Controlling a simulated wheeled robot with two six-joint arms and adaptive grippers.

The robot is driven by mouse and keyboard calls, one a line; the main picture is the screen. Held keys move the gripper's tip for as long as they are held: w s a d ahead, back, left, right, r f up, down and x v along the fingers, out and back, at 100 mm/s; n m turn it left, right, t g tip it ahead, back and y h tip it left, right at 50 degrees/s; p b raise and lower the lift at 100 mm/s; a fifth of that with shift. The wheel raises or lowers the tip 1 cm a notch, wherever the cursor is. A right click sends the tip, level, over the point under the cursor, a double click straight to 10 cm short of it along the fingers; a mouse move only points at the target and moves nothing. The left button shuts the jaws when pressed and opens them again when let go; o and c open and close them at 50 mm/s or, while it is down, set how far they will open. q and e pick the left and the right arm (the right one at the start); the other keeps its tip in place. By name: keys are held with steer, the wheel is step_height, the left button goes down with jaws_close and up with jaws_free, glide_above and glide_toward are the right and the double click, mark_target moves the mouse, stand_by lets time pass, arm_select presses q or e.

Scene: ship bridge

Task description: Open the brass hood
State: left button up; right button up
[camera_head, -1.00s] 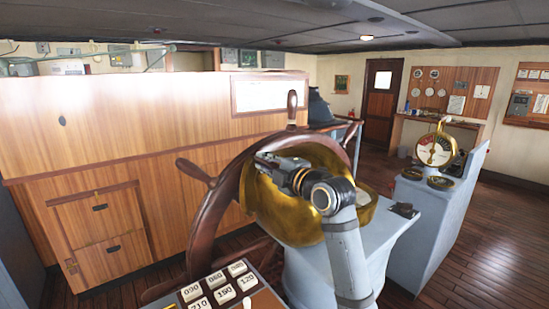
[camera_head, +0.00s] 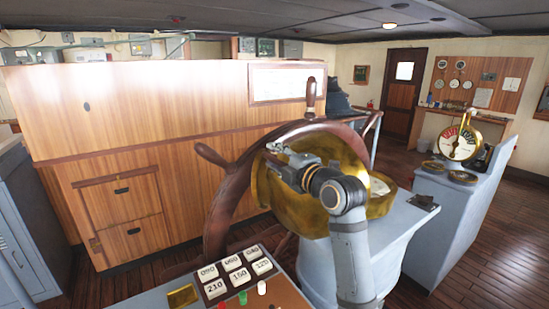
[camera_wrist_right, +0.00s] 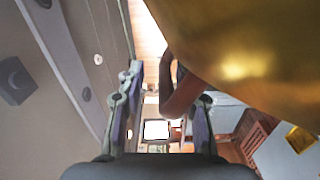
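The brass hood (camera_head: 349,157) is a large rounded gold shell on the grey pedestal behind the wooden wheel. A pale dial (camera_head: 379,187) shows at its right side. My right gripper (camera_head: 276,151) is in front of the hood at its left side, and my wrist covers part of the brass. In the right wrist view the brass hood (camera_wrist_right: 245,45) fills the upper right. There the right gripper (camera_wrist_right: 165,100) has its fingers spread apart, with a dark brown curved piece showing near the right finger. I cannot tell whether the gripper touches the hood. My left gripper is not in view.
The wooden wheel (camera_head: 228,195) curves close around the hood's left side. A console with numbered buttons (camera_head: 235,277) stands in front. A brass telegraph (camera_head: 458,143) stands on the grey cabinet at right. A wood-panelled cabinet (camera_head: 150,110) lies behind. Floor is clear at far right.

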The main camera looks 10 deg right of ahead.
steer(key=shift+d, duration=0.1)
steer(key=v, duration=1.2)
steer(key=shift+f, duration=0.15)
stand_by(0.3)
